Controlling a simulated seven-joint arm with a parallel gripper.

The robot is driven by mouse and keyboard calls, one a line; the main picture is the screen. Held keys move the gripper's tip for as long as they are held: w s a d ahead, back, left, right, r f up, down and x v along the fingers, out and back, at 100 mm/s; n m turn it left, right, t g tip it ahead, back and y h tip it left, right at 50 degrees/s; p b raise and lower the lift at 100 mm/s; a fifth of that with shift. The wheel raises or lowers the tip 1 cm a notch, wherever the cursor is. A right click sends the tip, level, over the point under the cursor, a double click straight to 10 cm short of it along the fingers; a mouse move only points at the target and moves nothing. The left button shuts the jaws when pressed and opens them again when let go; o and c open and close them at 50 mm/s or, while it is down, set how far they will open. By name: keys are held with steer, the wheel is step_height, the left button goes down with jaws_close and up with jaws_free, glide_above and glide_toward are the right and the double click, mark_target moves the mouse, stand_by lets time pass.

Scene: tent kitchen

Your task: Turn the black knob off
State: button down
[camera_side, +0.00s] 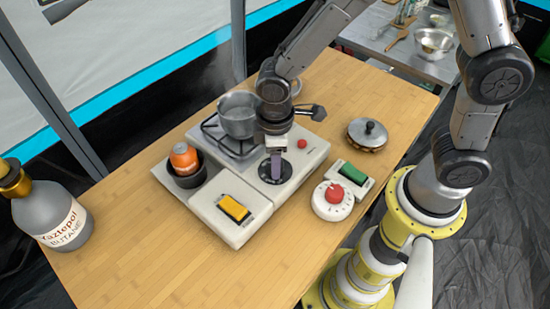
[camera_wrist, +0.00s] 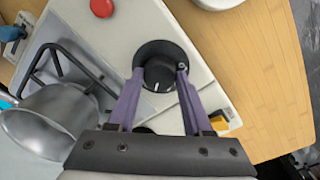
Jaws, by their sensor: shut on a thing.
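The black knob (camera_wrist: 160,74) sits on a dark round plate on the white stove panel, with a white mark at its lower edge in the wrist view. My gripper (camera_wrist: 160,72) has its two purple fingers on either side of the knob, shut on it. In the side view my gripper (camera_side: 275,172) reaches straight down onto the knob's dark plate (camera_side: 289,172), and the knob itself is mostly hidden behind the fingers.
A metal pot (camera_side: 238,116) stands on the burner just behind my gripper. A red button (camera_side: 302,143), a yellow switch (camera_side: 234,208), a green switch (camera_side: 352,173) and a white dial with red knob (camera_side: 334,194) surround it. The front table is clear.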

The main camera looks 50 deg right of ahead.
steer(key=m, duration=0.6)
steer(key=shift+w+m, duration=0.1)
steer(key=shift+m, duration=0.2)
stand_by(0.4)
steer(key=shift+c, duration=1.6)
jaws_free()
steer(key=shift+r, duration=0.1)
step_height(320, 180, up, 14)
steer(key=shift+a, duration=0.4)
